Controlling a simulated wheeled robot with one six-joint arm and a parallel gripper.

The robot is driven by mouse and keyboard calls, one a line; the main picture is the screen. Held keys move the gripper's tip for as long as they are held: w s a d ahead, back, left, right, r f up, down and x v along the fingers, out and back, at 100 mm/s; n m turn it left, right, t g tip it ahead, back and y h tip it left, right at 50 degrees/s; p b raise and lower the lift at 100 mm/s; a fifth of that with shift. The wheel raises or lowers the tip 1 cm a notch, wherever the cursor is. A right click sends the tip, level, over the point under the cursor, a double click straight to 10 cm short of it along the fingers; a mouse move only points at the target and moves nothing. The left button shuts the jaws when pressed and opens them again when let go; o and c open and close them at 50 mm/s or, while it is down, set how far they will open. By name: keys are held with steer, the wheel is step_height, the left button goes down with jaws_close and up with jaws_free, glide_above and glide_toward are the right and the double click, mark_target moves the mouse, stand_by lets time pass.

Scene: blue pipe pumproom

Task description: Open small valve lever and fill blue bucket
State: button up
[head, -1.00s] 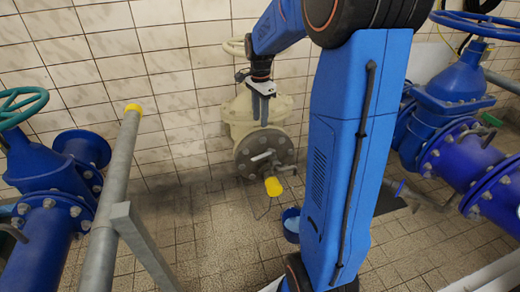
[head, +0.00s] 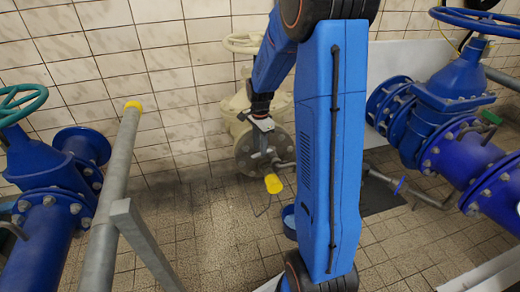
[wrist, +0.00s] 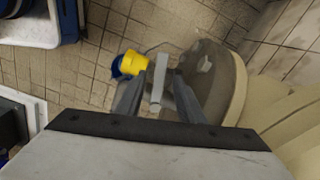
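The small valve lever (wrist: 157,84) is a pale bar in the wrist view, near the round flange of a cream valve body (wrist: 215,80). My gripper (wrist: 158,88) is open, with one finger on each side of the lever and gaps visible. In the head view my gripper (head: 264,158) is in front of the cream valve's flange and mostly hides the lever. A yellow-ended spout (head: 273,184) is just below it. The blue bucket (head: 289,218) stands on the floor, partly hidden by my arm. In the wrist view the yellow end (wrist: 133,63) partly covers a blue rim.
Large blue pipes and valves stand at left (head: 50,185) and right (head: 455,130). A grey railing with a yellow cap (head: 110,195) rises at left front. A tiled wall is behind. The tiled floor between railing and bucket is clear.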

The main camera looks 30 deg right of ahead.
steer(key=shift+f, duration=0.8)
jaws_close()
steer(key=shift+w, duration=0.1)
steer(key=shift+w+d+m, duration=0.1)
steer(key=shift+w+m, duration=0.35)
steer(key=shift+m, duration=0.4)
steer(key=shift+w+d+m, duration=0.1)
steer(key=shift+w+m, duration=0.3)
steer(key=shift+m, duration=0.45)
jaws_free()
